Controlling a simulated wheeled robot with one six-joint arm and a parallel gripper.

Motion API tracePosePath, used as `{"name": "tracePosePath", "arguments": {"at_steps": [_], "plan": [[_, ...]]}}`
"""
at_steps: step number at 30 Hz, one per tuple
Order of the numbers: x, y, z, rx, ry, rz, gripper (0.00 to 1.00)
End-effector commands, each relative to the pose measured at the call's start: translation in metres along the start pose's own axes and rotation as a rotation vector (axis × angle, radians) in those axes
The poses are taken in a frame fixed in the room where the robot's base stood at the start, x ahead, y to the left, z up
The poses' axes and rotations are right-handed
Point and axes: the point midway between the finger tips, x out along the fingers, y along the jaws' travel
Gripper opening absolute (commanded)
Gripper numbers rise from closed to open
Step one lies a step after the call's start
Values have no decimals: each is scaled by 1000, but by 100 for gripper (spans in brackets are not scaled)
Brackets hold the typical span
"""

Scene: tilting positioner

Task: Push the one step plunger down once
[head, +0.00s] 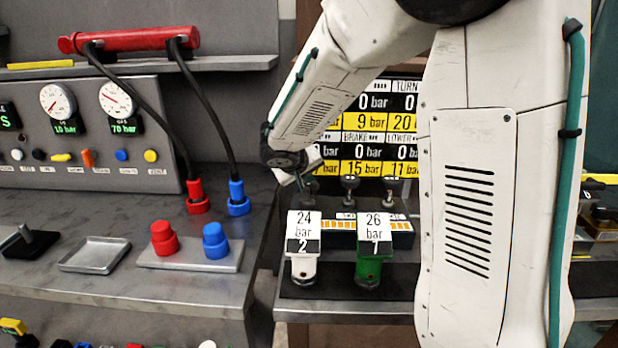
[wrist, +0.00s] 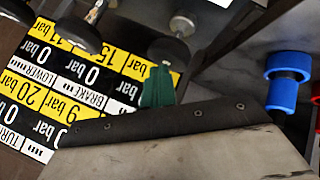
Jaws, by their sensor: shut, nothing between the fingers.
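Three dark round-topped knobs stand in a row behind the white and green blocks in the head view: a left one (head: 311,187), a middle one (head: 349,184) and a right one (head: 391,185). The frames do not clearly show which is the step plunger. My gripper (head: 303,181) is small and partly hidden by my wrist, close to the left knob. In the wrist view its green fingertips (wrist: 158,82) are together and empty, just beside a round knob (wrist: 168,50). I cannot tell whether they touch it.
A number board (head: 370,130) stands behind the knobs. A white block (head: 303,268) and a green block (head: 369,270) bear pressure labels in front. Red (head: 196,200) and blue (head: 237,200) hose couplings stand at left, near a metal tray (head: 95,255). My arm covers the right side.

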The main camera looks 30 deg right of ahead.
Motion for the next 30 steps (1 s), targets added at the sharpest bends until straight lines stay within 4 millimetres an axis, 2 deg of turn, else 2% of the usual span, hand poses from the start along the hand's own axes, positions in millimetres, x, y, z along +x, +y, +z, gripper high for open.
{"name": "tracePosePath", "arguments": {"at_steps": [30], "plan": [[9,-6,7,-1,-2,0,0]]}}
